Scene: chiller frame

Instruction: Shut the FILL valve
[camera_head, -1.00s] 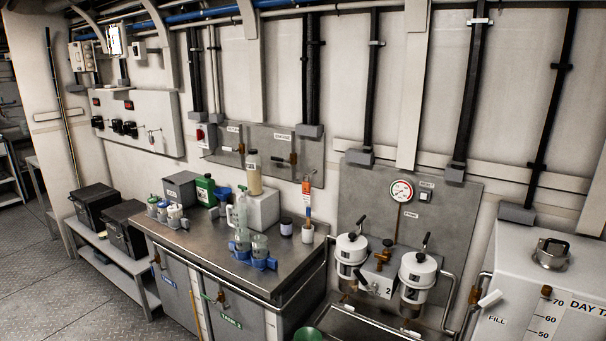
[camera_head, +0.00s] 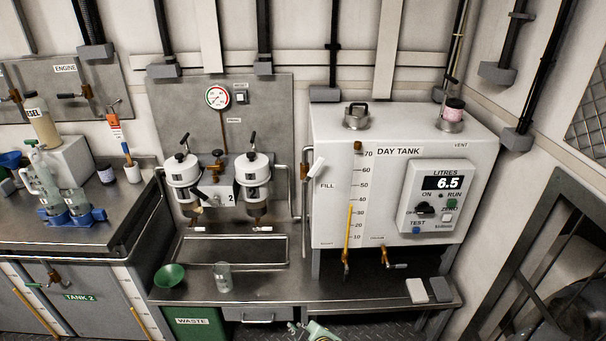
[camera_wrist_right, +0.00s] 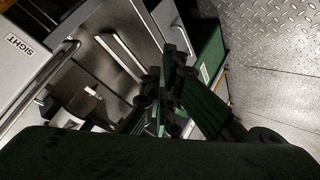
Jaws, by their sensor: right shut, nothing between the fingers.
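The FILL valve (camera_head: 305,171) is a small brass body on the pipe at the left side of the white day tank (camera_head: 335,225). Its white lever (camera_head: 316,167) slants up to the right, beside the FILL label (camera_head: 327,186). My right gripper (camera_head: 312,331) shows only partly at the bottom edge of the head view, well below and apart from the valve. In the right wrist view, my right gripper's dark fingers (camera_wrist_right: 170,95) are shut with nothing between them. My left gripper is in neither view.
A steel bench carries a green funnel (camera_head: 170,276) and a glass beaker (camera_head: 222,277). Two white filter housings (camera_head: 252,172) stand left of the valve. A green waste bin (camera_head: 197,325) is under the bench. Brass taps (camera_head: 385,262) hang below the tank.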

